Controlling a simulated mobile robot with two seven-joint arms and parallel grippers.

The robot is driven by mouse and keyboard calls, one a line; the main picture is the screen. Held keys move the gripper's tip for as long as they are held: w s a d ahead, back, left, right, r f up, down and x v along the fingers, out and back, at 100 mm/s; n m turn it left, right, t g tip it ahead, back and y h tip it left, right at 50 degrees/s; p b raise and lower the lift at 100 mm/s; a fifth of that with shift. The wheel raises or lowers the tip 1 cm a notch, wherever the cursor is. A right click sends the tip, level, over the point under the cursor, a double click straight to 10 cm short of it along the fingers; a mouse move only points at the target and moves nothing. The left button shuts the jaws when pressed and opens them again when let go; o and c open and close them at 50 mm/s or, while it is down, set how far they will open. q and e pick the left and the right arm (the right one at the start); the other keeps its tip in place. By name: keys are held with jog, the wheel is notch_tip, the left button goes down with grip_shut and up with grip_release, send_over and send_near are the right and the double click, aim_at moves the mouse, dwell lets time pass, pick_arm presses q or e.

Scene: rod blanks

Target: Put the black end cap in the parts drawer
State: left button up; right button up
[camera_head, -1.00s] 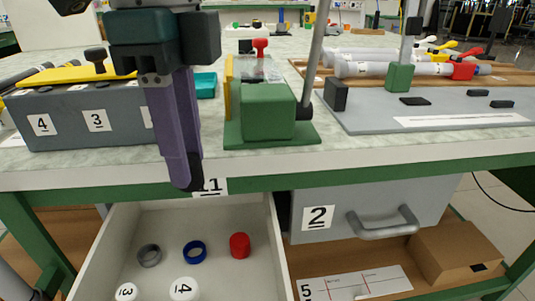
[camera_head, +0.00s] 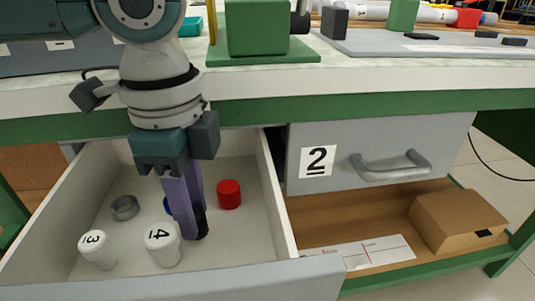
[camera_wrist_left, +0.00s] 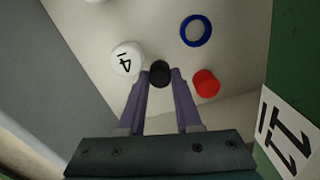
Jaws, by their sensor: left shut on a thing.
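The parts drawer (camera_head: 180,285) stands open below the bench edge, with a pale inside. My left gripper (camera_head: 197,222) reaches down into it from above. It is shut on the black end cap (camera_wrist_left: 159,73), which shows between the fingertips in the left wrist view. My right gripper is not in view.
The drawer also holds a white piece marked 4 (camera_head: 163,246), a white piece marked 3 (camera_head: 97,250), a grey ring (camera_head: 125,207), a red cap (camera_head: 229,194) and a blue ring (camera_wrist_left: 196,31). Drawer 2 (camera_head: 390,150) is closed beside it. A cardboard box (camera_head: 455,218) sits on the lower shelf.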

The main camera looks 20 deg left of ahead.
pick_arm(q)
jog(key=shift+f, duration=0.55)
jog(key=shift+r, duration=0.1)
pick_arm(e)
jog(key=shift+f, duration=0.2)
pick_arm(q)
jog(key=o, duration=0.7)
notch_tip(320, 180, up, 12)
jog(key=p, duration=0.7)
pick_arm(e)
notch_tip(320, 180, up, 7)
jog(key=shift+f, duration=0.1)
